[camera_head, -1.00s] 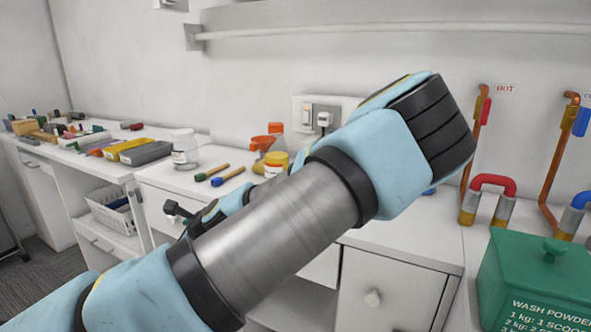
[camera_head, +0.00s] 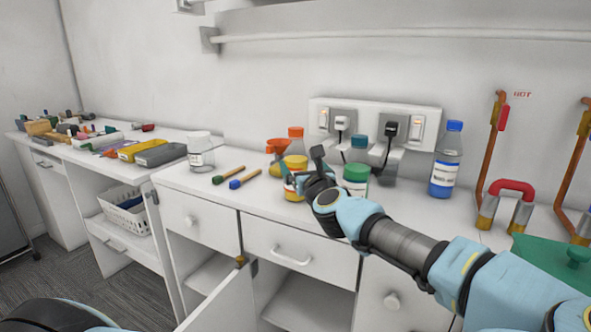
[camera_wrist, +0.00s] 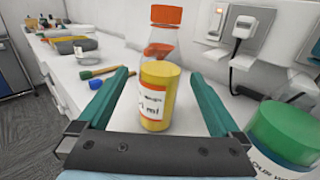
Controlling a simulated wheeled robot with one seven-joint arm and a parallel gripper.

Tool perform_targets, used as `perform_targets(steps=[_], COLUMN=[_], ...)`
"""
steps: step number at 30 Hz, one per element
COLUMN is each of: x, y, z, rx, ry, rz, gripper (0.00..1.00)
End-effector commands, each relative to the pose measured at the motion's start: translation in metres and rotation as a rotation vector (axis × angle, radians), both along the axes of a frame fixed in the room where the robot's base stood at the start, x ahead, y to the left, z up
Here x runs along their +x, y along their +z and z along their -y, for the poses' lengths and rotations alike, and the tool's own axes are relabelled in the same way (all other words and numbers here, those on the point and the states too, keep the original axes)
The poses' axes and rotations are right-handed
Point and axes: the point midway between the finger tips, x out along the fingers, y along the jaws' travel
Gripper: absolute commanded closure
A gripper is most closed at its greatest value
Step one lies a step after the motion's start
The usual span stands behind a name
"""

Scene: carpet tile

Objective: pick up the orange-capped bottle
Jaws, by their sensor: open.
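The orange-capped bottle (camera_head: 296,141) stands on the white counter near the wall, partly hidden behind a yellow-lidded jar (camera_head: 294,161). In the wrist view the bottle's orange cap (camera_wrist: 166,15) and clear upper body show above and behind the yellow jar (camera_wrist: 157,92). My gripper (camera_wrist: 160,76) is open, its two teal fingers spread on either side of the jar in that picture. The bottle lies beyond the fingertips. In the head view my gripper (camera_head: 304,168) is low over the counter beside the jar and covers part of it. Nothing is held.
A green-lidded jar (camera_head: 356,177) stands close to the right of my gripper, with a teal-capped bottle (camera_head: 359,149) behind it. An orange object (camera_head: 275,148) is left of the bottle. Two brushes (camera_head: 245,178) lie farther left. Sockets with plugs (camera_head: 340,122) are behind. A cabinet door hangs open below.

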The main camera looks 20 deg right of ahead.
Motion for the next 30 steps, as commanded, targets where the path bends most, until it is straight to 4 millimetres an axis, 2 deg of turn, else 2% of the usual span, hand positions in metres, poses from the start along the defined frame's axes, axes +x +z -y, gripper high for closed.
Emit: perform_targets(steps=[4,13,21,30], x=[0.026,0.051,0.087,0.093], y=[0.002,0.002,0.001,-0.002], z=[0.002,0.007,0.015,0.017], rx=[-0.002,-0.003,-0.003,-0.002], ry=[0.005,0.005,0.005,0.005], rz=[-0.003,-0.003,-0.002,-0.002], gripper=[0.0,0.0,0.0,0.0])
